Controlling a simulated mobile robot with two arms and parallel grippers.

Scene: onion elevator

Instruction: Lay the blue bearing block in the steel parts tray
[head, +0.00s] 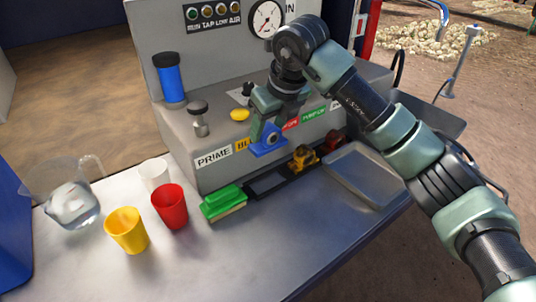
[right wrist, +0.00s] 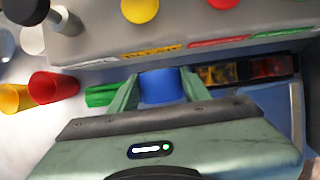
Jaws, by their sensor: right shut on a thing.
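The blue bearing block (head: 269,141) hangs in my right gripper (head: 270,124), in front of the machine's labelled face. In the right wrist view the blue block (right wrist: 160,87) sits between the two green fingers, which are shut on it. It is above the table level, near the black rack. The steel parts tray (head: 352,187) lies on the table to the right of the block and looks empty; its edge also shows in the right wrist view (right wrist: 297,105). My left gripper is not in view.
A black rack (head: 267,183) holds a yellow block (head: 303,157) and a dark red block (head: 332,142). Left of it are a green sponge (head: 222,204), red cup (head: 170,206), yellow cup (head: 126,231), white cup (head: 154,174) and clear jug (head: 72,205). The front table is clear.

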